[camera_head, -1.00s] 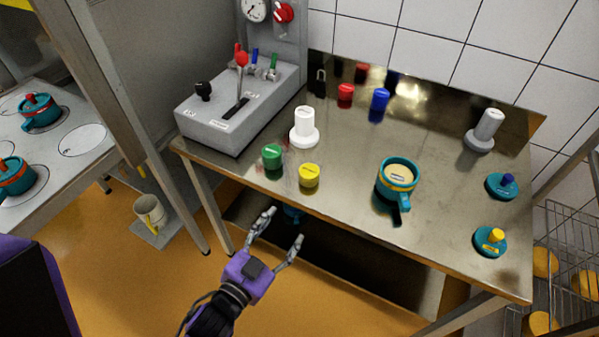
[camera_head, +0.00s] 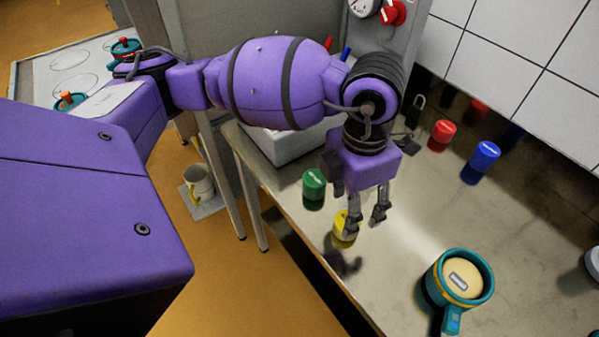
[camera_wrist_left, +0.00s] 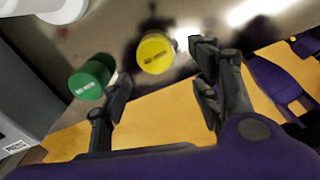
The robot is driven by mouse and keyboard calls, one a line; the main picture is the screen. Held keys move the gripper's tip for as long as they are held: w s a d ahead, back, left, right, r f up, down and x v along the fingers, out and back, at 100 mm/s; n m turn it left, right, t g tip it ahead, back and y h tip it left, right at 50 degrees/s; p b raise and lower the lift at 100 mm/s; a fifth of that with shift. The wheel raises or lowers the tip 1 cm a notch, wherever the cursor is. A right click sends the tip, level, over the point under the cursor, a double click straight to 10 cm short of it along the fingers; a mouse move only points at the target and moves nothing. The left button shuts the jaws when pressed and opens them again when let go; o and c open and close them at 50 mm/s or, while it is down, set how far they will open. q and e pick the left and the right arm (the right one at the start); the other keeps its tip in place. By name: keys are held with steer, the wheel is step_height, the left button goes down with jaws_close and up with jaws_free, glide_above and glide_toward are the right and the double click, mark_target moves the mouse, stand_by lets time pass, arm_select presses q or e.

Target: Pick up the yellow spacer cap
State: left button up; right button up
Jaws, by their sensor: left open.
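The yellow spacer cap (camera_head: 343,228) stands on the metal table near its front edge, partly hidden behind a finger of my left gripper (camera_head: 367,222) in the head view. My left gripper is open and points down above the table close to the cap. In the left wrist view the yellow cap (camera_wrist_left: 155,53) lies between and beyond the two fingers of the left gripper (camera_wrist_left: 165,75), nearer the right finger. No fingertip is visibly closed on it. My right gripper is not in view.
A green cap (camera_head: 313,184) stands close to the left of the yellow one; it also shows in the left wrist view (camera_wrist_left: 88,80). A red cap (camera_head: 442,133) and a blue cap (camera_head: 481,160) stand farther back. A teal mould (camera_head: 461,283) stands to the right.

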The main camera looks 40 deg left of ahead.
mark_target(339, 220)
arm_select(q)
steer(key=shift+w+a, duration=0.35)
steer(key=shift+w, duration=0.1)
steer(key=shift+f, duration=0.4)
steer(key=f, duration=0.6)
steer(key=shift+d+f, duration=0.2)
steer(key=shift+d, duration=0.05)
steer(key=shift+r, duration=0.1)
steer(key=c, duration=1.2)
steer(key=shift+w+r, duration=0.1)
steer(key=shift+r, duration=0.05)
